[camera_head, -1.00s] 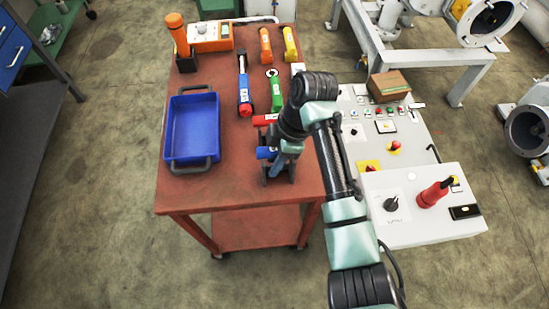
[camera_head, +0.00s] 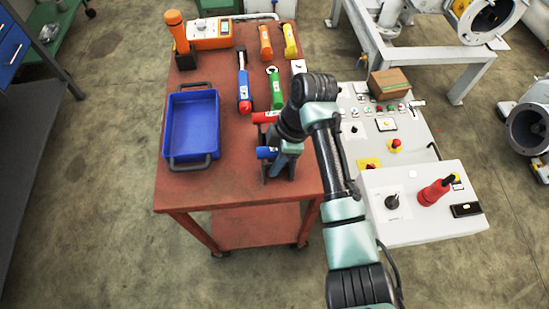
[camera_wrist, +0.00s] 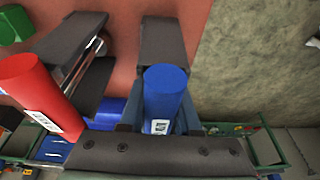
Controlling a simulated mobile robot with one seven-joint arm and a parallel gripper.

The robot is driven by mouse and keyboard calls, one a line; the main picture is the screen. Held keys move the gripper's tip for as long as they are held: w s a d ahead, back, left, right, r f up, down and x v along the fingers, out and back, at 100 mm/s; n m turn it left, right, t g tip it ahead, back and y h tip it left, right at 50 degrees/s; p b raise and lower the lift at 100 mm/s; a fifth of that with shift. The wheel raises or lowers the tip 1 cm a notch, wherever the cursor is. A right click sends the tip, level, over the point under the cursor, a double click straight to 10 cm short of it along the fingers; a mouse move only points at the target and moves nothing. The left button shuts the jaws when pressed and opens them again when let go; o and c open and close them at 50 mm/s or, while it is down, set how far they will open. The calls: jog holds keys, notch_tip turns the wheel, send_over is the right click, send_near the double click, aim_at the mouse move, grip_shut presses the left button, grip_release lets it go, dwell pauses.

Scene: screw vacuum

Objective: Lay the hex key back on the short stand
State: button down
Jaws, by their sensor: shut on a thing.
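A blue handle (camera_head: 266,152) shows at my gripper (camera_head: 280,165), low over the front right of the red table (camera_head: 235,190). In the wrist view the blue handle (camera_wrist: 166,95) points up towards the camera, close against my gripper. I take it as the hex key's handle; its metal part is hidden. My gripper is shut on it. A dark block (camera_wrist: 165,40) lies just beyond the handle; whether it is a stand or a finger I cannot tell. Contact between the hex key and any stand is hidden.
A red handle (camera_head: 265,117) lies just behind my gripper, close to it in the wrist view (camera_wrist: 40,95). A blue tray (camera_head: 192,95) stands to the left. Several tools lie at the back. A control panel (camera_head: 420,195) stands close on the right. The table's front left is clear.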

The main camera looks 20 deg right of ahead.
aim_at(270, 149)
jog(key=shift+f, duration=0.15)
grip_release()
dwell(0.6)
dwell(0.5)
jog(key=shift+r+p, duration=0.85)
jog(key=shift+r, duration=0.05)
jog(key=shift+r, duration=0.15)
jog(key=shift+r+p, duration=3.35)
jog(key=shift+r, duration=0.15)
